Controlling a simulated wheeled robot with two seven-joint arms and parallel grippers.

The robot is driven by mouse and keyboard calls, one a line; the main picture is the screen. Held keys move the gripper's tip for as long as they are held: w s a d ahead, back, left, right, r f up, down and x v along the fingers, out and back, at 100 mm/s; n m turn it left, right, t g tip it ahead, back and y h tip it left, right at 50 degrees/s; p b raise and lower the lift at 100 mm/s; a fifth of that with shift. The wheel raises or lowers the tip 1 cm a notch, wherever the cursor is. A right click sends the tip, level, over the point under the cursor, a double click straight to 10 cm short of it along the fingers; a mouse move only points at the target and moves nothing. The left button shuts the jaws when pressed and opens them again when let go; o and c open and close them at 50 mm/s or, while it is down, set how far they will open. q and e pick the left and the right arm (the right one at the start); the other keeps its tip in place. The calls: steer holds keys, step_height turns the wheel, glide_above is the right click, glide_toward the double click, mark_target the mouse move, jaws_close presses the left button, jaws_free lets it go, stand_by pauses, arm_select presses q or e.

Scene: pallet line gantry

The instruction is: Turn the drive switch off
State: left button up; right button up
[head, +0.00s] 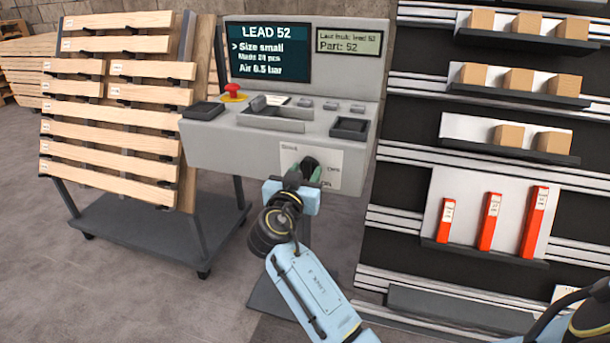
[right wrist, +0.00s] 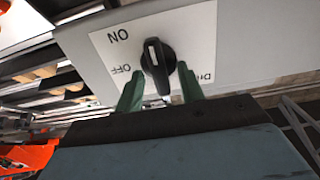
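The drive switch is a black rotary knob (right wrist: 158,58) on a white label plate (right wrist: 104,52) printed ON and OFF. In the right wrist view its white mark points up the picture, nearer the ON print than the OFF print at left. My right gripper (right wrist: 161,88) is open, with one green finger on each side of the knob's lower part; whether either finger touches it I cannot tell. In the head view the right gripper (head: 302,176) covers much of the knob on the front of the grey console (head: 225,148). My left gripper is not in view.
The console carries a lit screen (head: 268,52), a small display (head: 348,42) and a red button (head: 233,91). A rack of wooden slats (head: 110,130) stands left. Shelves with boxes (head: 518,80) and red packs (head: 490,221) stand right. Open floor lies front left.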

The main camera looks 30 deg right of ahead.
steer(key=shift+w+d, duration=0.1)
steer(key=shift+d, duration=0.05)
steer(key=shift+c, duration=0.2)
jaws_close()
